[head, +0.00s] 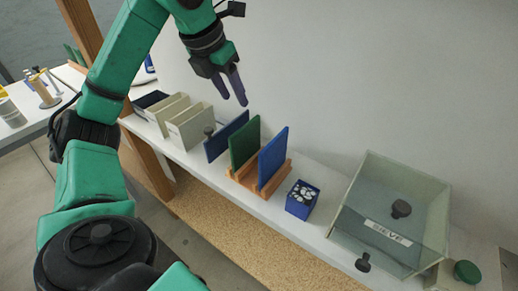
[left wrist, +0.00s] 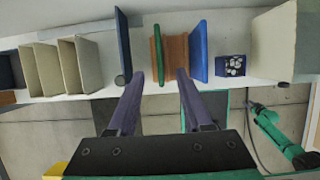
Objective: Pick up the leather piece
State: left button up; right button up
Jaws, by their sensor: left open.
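My left gripper (head: 236,100) is open and empty, above and behind the shelf in the head view; its two dark fingers also show in the left wrist view (left wrist: 160,75). In the head view, below it, a wooden rack (head: 246,180) holds a green panel (head: 244,143) and a blue panel (head: 272,158) upright. A darker blue panel (head: 226,137) stands just left of the rack. In the left wrist view the rack (left wrist: 176,48) lies beyond the fingertips, apart from them. I cannot tell which thing is the leather piece. My right gripper is not in view.
On the white shelf (head: 312,232) stand cream bins (head: 190,127) at left, a blue box (head: 301,200) of pale pieces, and a clear-sided bin labelled SIEVE (head: 388,228). A green round object (head: 466,272) lies at far right. A wooden post (head: 82,30) rises at left.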

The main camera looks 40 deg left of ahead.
pick_arm(q)
jog(key=f, duration=0.1)
jog(key=b, duration=0.2)
send_near(248, 134)
jog(key=shift+w+a+f, duration=0.25)
jog(key=shift+w+f, duration=0.05)
jog(key=shift+w, duration=0.15)
jog(key=b+x, duration=0.1)
jog(key=x, duration=0.9)
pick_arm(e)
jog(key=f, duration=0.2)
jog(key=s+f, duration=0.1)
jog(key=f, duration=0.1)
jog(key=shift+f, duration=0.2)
pick_arm(q)
jog(key=shift+f+b, duration=0.2)
jog(key=shift+b, duration=0.1)
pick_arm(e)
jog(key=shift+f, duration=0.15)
pick_arm(q)
grip_shut()
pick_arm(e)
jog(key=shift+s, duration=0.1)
